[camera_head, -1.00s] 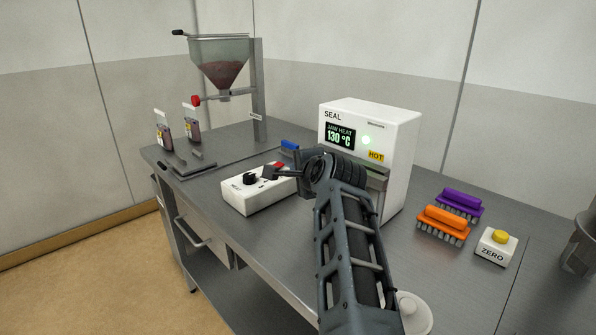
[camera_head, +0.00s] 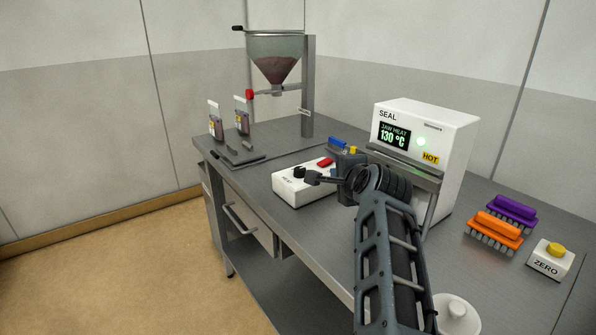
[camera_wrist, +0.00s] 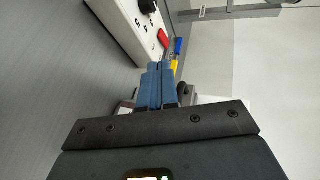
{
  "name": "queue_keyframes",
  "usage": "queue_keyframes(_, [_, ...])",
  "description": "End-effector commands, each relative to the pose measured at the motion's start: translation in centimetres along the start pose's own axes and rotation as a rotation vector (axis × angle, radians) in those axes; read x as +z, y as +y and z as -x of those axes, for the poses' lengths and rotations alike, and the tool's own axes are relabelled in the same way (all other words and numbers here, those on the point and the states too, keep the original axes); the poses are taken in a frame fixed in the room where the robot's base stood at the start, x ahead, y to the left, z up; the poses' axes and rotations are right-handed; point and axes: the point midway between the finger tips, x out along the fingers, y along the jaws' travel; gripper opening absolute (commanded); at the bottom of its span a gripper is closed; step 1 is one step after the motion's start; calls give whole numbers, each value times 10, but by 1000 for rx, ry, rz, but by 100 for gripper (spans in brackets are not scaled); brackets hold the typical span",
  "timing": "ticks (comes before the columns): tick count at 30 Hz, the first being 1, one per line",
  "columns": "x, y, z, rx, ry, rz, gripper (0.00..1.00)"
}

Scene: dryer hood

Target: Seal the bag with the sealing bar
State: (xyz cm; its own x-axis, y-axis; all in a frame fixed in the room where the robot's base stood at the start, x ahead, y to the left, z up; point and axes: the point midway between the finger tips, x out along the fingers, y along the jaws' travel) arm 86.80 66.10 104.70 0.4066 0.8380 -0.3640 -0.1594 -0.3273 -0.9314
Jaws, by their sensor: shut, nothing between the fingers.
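The white heat sealer (camera_head: 424,140) stands on the bench, marked SEAL. Its display reads JAW HEAT 130 °C, with a lit green lamp and a HOT label. A grey metal bar (camera_head: 408,166) runs across its front; my arm covers part of the space below it. Two small bags (camera_head: 216,128) (camera_head: 242,122) with dark contents stand upright at the bench's left back. No bag shows at the sealer's visible front. My gripper (camera_head: 350,162) is left of the sealer, behind the white control box. In the wrist view its blue fingers (camera_wrist: 159,68) are shut and empty.
The control box (camera_head: 300,184) with a black knob and red button is close to my gripper. Blue (camera_head: 338,142) and yellow items lie behind. Orange (camera_head: 495,232) and purple (camera_head: 512,211) brushes and the ZERO box (camera_head: 550,261) are right. A hopper (camera_head: 276,60) stands at the back.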

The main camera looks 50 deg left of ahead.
Motion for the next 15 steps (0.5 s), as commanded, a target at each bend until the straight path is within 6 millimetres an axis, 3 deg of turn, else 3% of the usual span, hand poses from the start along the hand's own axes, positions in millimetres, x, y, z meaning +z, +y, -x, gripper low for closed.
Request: queue_keyframes(15, [57, -12, 33, -1, -4, 2, 0])
